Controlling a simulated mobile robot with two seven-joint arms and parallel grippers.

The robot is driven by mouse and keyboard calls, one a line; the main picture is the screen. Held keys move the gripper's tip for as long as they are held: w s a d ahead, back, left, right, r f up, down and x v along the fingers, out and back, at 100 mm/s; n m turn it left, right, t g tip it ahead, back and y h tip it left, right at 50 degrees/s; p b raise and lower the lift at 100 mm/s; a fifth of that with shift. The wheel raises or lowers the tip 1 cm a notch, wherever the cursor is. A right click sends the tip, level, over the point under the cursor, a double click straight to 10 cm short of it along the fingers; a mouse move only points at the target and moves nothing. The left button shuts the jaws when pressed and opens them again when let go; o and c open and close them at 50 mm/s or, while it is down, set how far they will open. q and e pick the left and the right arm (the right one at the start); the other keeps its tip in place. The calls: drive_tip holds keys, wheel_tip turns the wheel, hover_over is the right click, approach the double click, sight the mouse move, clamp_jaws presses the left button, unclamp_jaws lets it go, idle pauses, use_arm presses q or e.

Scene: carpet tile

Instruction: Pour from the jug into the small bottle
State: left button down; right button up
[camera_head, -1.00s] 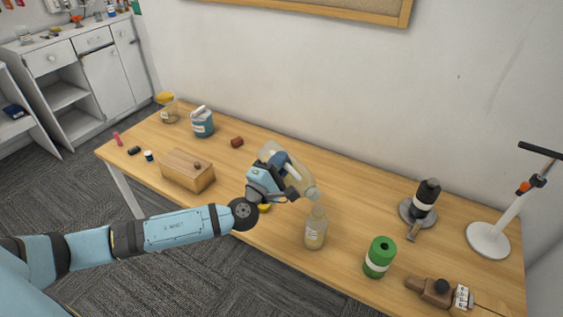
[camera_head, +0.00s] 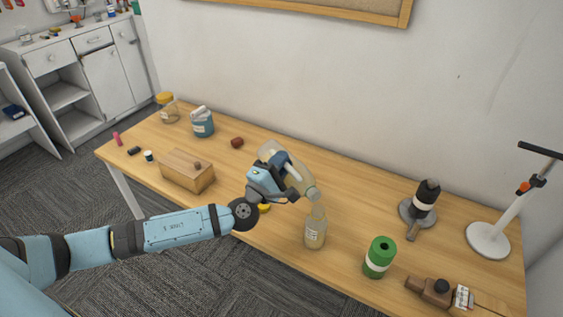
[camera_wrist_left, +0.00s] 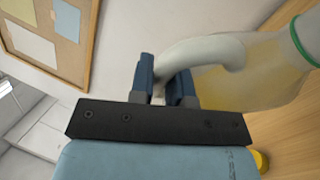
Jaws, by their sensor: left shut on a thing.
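The jug (camera_head: 299,182) is translucent with yellowish contents and is held tilted in the air, its mouth down to the right. Its mouth is just above the opening of the small bottle (camera_head: 315,235), which stands upright on the table. I cannot tell whether the two touch or whether liquid is flowing. My left gripper (camera_head: 280,164) is shut on the jug's handle; the left wrist view shows the fingers (camera_wrist_left: 166,88) around the handle of the jug (camera_wrist_left: 250,75). My right gripper is not in view.
The wooden table (camera_head: 345,186) also carries a green canister (camera_head: 380,257) right of the bottle, a wooden box (camera_head: 187,171), a blue-labelled container (camera_head: 202,122) and a black-topped stand (camera_head: 424,198). A white stand (camera_head: 488,239) is at the right end.

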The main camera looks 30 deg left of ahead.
use_arm(q)
drive_tip(key=shift+s+d+r+m+t+h+b, duration=0.2)
drive_tip(key=shift+d+r+m+t+h, duration=0.15)
drive_tip(key=shift+m, duration=0.2)
drive_tip(key=shift+s+d+r+m+t+h+b, duration=0.15)
drive_tip(key=shift+d+r+m+t+h, duration=0.1)
drive_tip(key=shift+r+m, duration=0.25)
idle(7.0)
